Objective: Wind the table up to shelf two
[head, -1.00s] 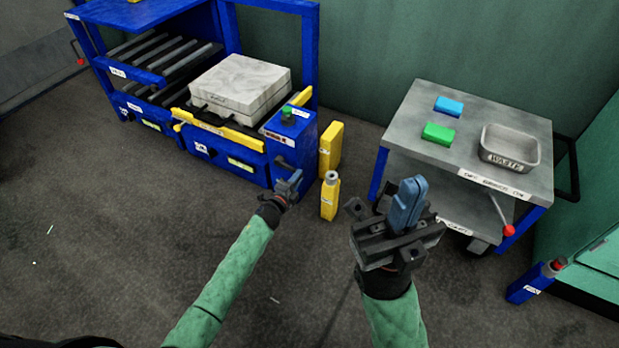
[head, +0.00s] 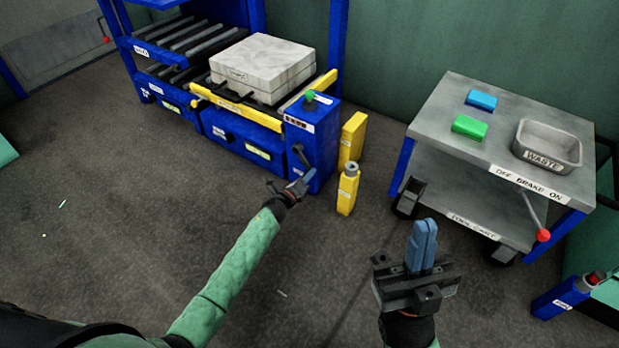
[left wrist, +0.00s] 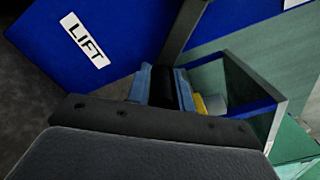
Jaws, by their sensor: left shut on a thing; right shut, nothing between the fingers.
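The lift table (head: 236,112) has a yellow front edge and bears a pale marbled block (head: 262,62). It stands beside the roller shelves (head: 165,42) in the blue frame; I cannot tell its exact level against them. My left gripper (head: 305,182) is at the blue lift post (head: 312,125), low on its front side. A dark crank (head: 300,155) shows there. In the left wrist view the blue fingers (left wrist: 165,88) are shut around a black bar (left wrist: 182,35), near the LIFT label (left wrist: 84,40). My right gripper (head: 422,247) is shut and empty, above the floor.
A grey cart (head: 450,105) at right bears a blue block (head: 482,99), a green block (head: 469,126) and a waste tray (head: 549,142).

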